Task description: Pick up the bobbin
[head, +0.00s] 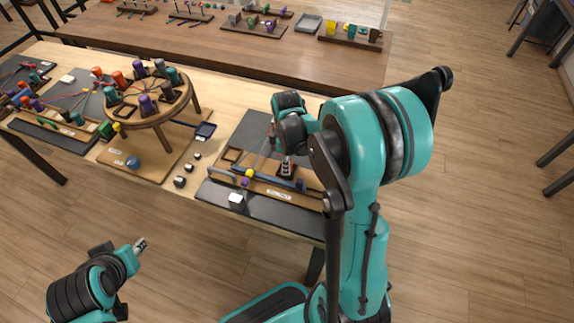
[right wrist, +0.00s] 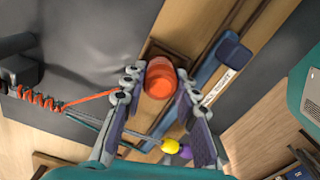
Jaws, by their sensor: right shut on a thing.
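In the right wrist view an orange-red bobbin (right wrist: 160,78) sits between the two fingers of my right gripper (right wrist: 158,85), which is shut on it. A thin orange cord (right wrist: 88,102) runs left from near the gripper to an orange coil (right wrist: 38,97). In the head view my right gripper (head: 275,138) is over the right-hand dark board (head: 255,130), partly hidden by my own arm, and the bobbin cannot be made out there. My left gripper (head: 140,245) is low at the left, away from the tables; its jaws are too small to read.
A round wooden braiding stand (head: 150,117) with several bobbins stands left of the right gripper. A yellow bead (right wrist: 170,146) and a purple bead (right wrist: 186,152) lie close to the fingers. A blue-ended bar (right wrist: 215,68) is beside them. A brown table (head: 225,45) stands behind.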

